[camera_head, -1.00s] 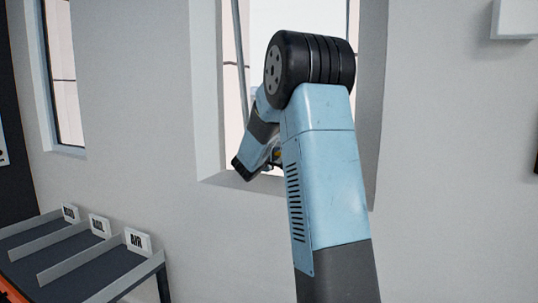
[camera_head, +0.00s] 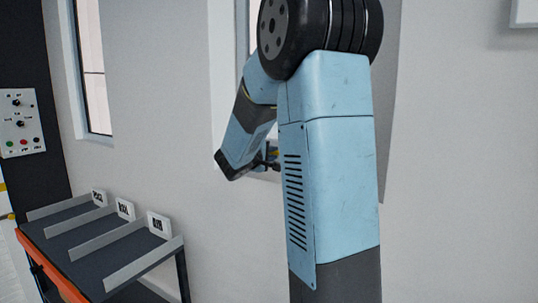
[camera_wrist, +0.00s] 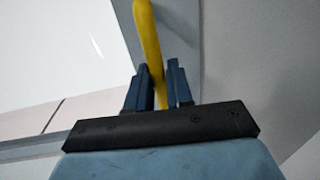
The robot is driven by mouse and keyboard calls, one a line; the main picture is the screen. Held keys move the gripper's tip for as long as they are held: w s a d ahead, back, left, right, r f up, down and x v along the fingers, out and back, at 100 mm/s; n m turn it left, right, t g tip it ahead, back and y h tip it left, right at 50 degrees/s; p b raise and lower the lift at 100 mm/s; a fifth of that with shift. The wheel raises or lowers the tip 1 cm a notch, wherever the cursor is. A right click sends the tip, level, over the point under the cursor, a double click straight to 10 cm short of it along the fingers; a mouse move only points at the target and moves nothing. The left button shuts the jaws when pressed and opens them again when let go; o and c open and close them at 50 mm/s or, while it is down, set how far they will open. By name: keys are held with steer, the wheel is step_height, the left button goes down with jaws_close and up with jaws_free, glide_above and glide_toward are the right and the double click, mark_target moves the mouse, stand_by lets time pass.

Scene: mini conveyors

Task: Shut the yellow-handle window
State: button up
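The yellow handle (camera_wrist: 150,45) runs down the wrist view from the top edge and passes between the two blue fingers of my gripper (camera_wrist: 160,88). The fingers lie close on both sides of it, with no clear gap, so my gripper looks shut on it. In the head view my gripper (camera_head: 268,157) is at the lower part of the window opening, small and partly hidden by my arm. The window frame (camera_head: 223,90) shows left of my arm. Most of the opening is behind the arm, and how far the window stands open cannot be told.
A dark sloped rack (camera_head: 90,245) with grey dividers and an orange edge stands at the lower left. A control panel (camera_head: 22,125) is at the far left. Another narrow window (camera_head: 95,70) is in the wall. The wall right of my arm is mostly bare.

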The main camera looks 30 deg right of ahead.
steer(key=o, duration=0.4)
steer(key=shift+a, duration=0.1)
steer(key=v, duration=1.3)
steer(key=shift+s+a, duration=0.15)
steer(key=shift+a, duration=0.2)
